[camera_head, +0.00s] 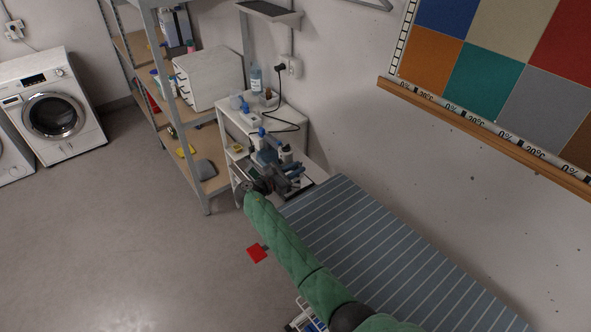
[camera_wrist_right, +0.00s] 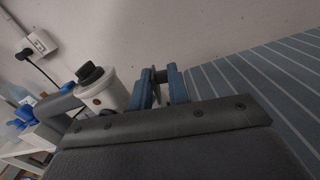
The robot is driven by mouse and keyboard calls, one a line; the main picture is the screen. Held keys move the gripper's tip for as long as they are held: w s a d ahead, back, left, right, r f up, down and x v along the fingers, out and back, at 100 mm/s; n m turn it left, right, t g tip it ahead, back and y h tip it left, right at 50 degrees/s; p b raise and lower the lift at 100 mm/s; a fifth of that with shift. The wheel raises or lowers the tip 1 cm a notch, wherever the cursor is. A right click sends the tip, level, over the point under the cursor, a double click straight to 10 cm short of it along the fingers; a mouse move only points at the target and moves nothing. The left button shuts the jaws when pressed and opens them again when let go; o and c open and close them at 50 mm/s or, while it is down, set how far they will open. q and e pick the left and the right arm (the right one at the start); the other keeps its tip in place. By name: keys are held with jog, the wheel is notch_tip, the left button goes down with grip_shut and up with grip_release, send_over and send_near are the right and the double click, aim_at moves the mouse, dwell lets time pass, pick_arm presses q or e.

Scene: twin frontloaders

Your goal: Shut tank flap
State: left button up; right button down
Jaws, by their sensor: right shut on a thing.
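My right gripper (camera_head: 279,172) is at the far end of the green-sleeved arm, near the end of a striped ironing board. In the right wrist view its two blue fingers (camera_wrist_right: 163,87) are close together on a thin dark piece (camera_wrist_right: 158,75). I cannot tell what this piece belongs to. A white cylinder with a black knob (camera_wrist_right: 108,90) stands just left of the fingers, apart from them. I cannot make out a tank flap for certain in either view. My left gripper is not in view.
The striped board (camera_head: 400,255) runs along the wall. A small white cabinet (camera_head: 232,118) with a bottle (camera_head: 256,80) and a cord stands behind the gripper. A shelf rack (camera_head: 205,190) stands left of it. White front-loading washers (camera_head: 75,120) stand far left.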

jog(key=shift+f+n, duration=0.2)
jog(key=shift+n, duration=0.1)
jog(key=n, duration=0.3)
jog(key=shift+w+a+r, duration=0.1)
jog(key=shift+w+a, duration=0.15)
jog(key=shift+w, duration=0.1)
jog(key=shift+w+a+n, duration=0.15)
jog(key=shift+w+n, duration=0.05)
jog(key=shift+n, duration=0.6)
jog(key=shift+w+a+n, duration=0.1)
jog(key=shift+w+n, duration=0.05)
jog(key=shift+n, duration=0.65)
jog(key=c, duration=1.4)
grip_release()
jog(key=shift+w+r, duration=0.1)
jog(key=shift+a, duration=0.1)
